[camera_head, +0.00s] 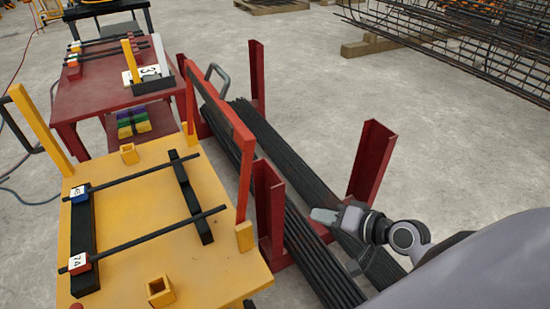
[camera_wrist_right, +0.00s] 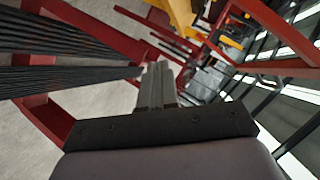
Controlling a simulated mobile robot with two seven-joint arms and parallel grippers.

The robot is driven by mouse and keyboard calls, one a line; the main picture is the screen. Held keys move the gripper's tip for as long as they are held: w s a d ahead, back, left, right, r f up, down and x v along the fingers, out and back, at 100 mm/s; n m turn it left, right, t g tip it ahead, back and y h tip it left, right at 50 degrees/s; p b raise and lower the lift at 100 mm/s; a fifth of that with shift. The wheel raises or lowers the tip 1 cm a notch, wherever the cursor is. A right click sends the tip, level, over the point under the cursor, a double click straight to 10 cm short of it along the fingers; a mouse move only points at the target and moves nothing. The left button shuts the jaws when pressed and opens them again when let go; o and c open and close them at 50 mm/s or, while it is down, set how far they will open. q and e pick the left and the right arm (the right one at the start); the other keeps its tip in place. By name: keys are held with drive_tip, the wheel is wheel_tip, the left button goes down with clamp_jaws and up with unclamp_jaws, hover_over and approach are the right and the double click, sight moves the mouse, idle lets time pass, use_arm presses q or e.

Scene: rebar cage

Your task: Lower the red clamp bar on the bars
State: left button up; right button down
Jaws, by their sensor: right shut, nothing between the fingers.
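The red clamp bar (camera_head: 222,108) stands raised as an upright frame along the right side of the yellow table (camera_head: 145,215). Its legs reach down to yellow blocks at the table's edge. Two dark bars, a far bar (camera_head: 130,178) and a near bar (camera_head: 150,238), lie across black supports on the table, with tagged blue and red blocks at their left ends. My right gripper (camera_head: 322,215) is shut and empty, to the right of the table and clamp bar, over the rebar rack. Its closed fingers show in the right wrist view (camera_wrist_right: 157,85). My left gripper is not in view.
Bundles of long rebar (camera_head: 270,140) lie between red rack posts (camera_head: 371,160) right of the table, close to my right arm. A red table (camera_head: 105,85) stands behind. A rebar cage (camera_head: 470,40) is at the back right. Open concrete floor lies between.

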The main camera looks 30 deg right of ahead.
wheel_tip(320, 180, up, 17)
drive_tip(key=w+d+m+t+y+b, duration=0.1)
drive_tip(key=d+m+y+b, duration=0.2)
drive_tip(key=y+b, duration=0.4)
drive_tip(key=shift+r+t+y, duration=0.2)
drive_tip(key=shift+t+y, duration=0.1)
drive_tip(key=shift+y, duration=0.8)
drive_tip(key=shift+a, duration=0.1)
drive_tip(key=p, duration=0.2)
approach(253, 135)
drive_tip(key=w+d+f+x, duration=0.1)
drive_tip(key=x, duration=0.4)
drive_tip(key=shift+s+a+r, duration=0.1)
drive_tip(key=shift+a+r, duration=0.3)
drive_tip(key=shift+a, duration=0.3)
drive_tip(key=shift+p, duration=0.4)
